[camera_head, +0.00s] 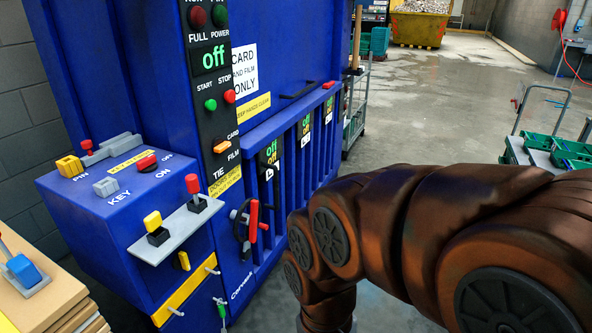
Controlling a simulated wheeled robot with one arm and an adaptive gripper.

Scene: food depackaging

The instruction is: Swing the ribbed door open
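The ribbed door (316,160) is the blue panel with upright ribs on the front of a tall blue baler (120,60). It looks flush with the baler front. A black bar (297,90) and a small red piece (328,85) sit along its top edge. A red handle (253,222) with a dark curved part sits at the door's near left side. My brown arm reaches in from the right and bends down in front of the door's lower part, hiding some of it. My gripper is out of view, below the picture or behind the arm.
A control box (105,205) with switches and a grey lever shelf (178,228) juts out left of the door. Cardboard (50,300) is stacked lower left. A wire trolley (356,110) stands past the baler; green crates (570,148) are at right. Open concrete floor (440,110) lies between.

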